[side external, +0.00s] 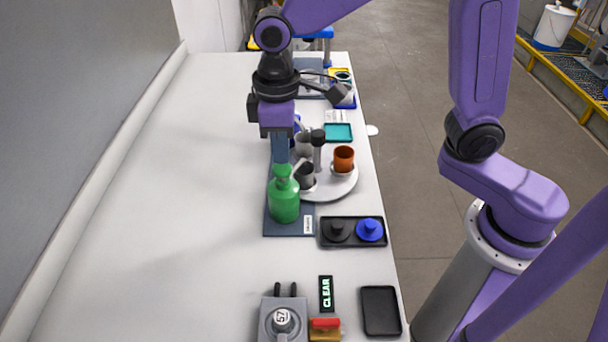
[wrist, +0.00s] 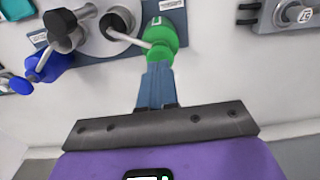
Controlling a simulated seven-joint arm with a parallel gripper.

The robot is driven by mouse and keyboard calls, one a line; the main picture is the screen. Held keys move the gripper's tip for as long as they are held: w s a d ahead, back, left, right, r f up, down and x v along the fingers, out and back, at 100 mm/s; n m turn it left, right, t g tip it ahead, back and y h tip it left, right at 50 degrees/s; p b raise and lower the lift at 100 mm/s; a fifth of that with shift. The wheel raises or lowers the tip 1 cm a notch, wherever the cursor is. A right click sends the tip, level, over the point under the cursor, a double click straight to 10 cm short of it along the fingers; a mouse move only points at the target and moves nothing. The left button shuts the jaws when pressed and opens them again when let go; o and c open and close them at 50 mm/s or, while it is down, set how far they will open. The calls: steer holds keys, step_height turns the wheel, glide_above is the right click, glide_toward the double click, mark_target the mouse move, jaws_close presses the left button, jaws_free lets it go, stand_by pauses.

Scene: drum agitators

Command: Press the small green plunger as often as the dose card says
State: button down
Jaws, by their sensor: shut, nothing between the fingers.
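A green pump bottle (side external: 284,203) stands upright on a dark blue mat (side external: 275,229), with its narrower green plunger head (side external: 283,171) on top and a grey spout over a dark cup (side external: 305,175). In the wrist view the green bottle (wrist: 161,38) is just beyond my fingertips. My gripper (side external: 280,160) is shut and empty, pointing down right at the plunger head; I cannot tell whether it touches. A small white card (side external: 308,224) lies on the mat beside the bottle, also in the wrist view (wrist: 171,4); its print is too small to read.
A white round plate (side external: 335,190) holds cups, one orange (side external: 344,158), around a dark post. A blue bottle (wrist: 48,67) stands farther along. A black tray (side external: 353,240) holds black and blue knobbed pieces. A grey dial unit (side external: 283,322) and CLEAR sign (side external: 326,294) are in front. The table's left is clear.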

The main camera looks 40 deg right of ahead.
mark_target(282, 167)
steer(key=shift+f, duration=0.1)
steer(key=shift+f, duration=1.5)
steer(key=shift+r, duration=0.95)
steer(key=shift+f, duration=0.1)
